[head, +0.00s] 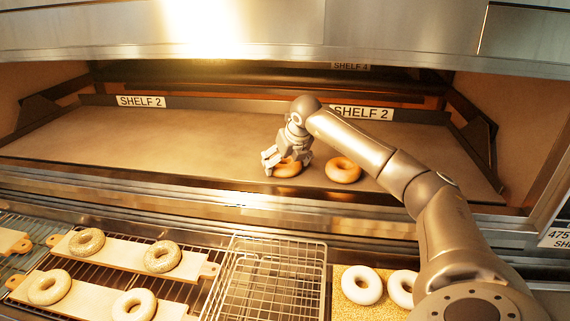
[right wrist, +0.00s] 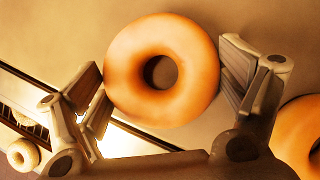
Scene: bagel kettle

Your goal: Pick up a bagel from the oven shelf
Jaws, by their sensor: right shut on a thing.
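My right gripper (head: 284,161) reaches into the oven over the front part of the shelf (head: 130,140). In the right wrist view its fingers (right wrist: 163,80) are on both sides of a golden-brown bagel (right wrist: 199,42), shut on its outer edges. In the head view this bagel (head: 288,170) is at the shelf's front edge, partly covered by the gripper; I cannot tell whether it is lifted clear. A second golden bagel (head: 343,169) lies flat on the shelf just to its right, and its edge shows in the right wrist view (right wrist: 300,128). My left gripper is not in view.
Below the oven, seeded bagels (head: 163,257) lie on wooden boards (head: 110,250) at left. An empty wire basket (head: 270,280) stands in the middle. Pale bagels (head: 361,286) rest on a seed-filled tray (head: 350,312) at right. The shelf's left side is clear.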

